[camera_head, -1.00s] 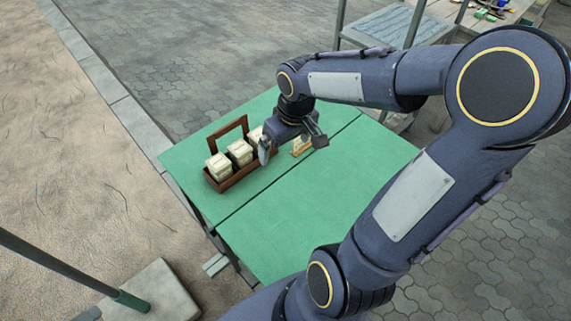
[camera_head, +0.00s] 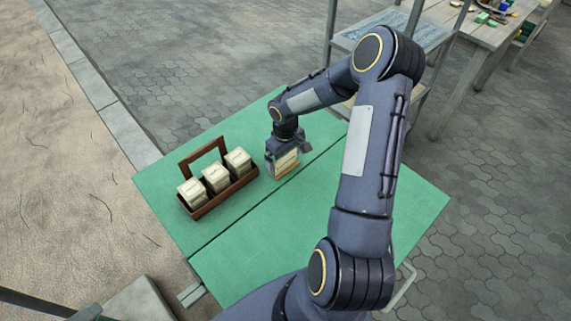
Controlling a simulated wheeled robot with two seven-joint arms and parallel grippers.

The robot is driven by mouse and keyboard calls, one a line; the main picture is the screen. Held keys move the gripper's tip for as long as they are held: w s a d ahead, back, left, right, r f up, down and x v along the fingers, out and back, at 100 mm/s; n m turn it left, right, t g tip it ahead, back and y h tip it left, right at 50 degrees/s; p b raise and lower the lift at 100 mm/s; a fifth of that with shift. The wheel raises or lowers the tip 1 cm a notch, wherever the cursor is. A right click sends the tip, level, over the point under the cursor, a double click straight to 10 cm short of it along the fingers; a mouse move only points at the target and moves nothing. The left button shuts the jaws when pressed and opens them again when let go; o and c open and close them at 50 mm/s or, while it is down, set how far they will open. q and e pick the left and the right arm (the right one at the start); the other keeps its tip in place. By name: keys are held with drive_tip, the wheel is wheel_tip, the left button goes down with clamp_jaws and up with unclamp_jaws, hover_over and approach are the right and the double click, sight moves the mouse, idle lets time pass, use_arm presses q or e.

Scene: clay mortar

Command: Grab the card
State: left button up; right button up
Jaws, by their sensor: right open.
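The card (camera_head: 286,163) is a small cream card with printed lines on a wooden stand, upright on the green table to the right of the carrier. My right gripper (camera_head: 283,168) points down over it, open, with its fingers at the card's two sides. I cannot tell whether the fingers touch the card. My left gripper is not in view.
A brown wooden carrier (camera_head: 222,193) with three cream boxes stands close left of the gripper. A green table (camera_head: 290,233) has free room at the front and right. A grey shelf (camera_head: 384,36) and a wooden table (camera_head: 487,35) stand behind.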

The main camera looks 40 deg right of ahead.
drive_tip(key=shift+f, duration=0.5)
drive_tip(key=c, duration=0.8)
drive_tip(key=shift+r, duration=0.15)
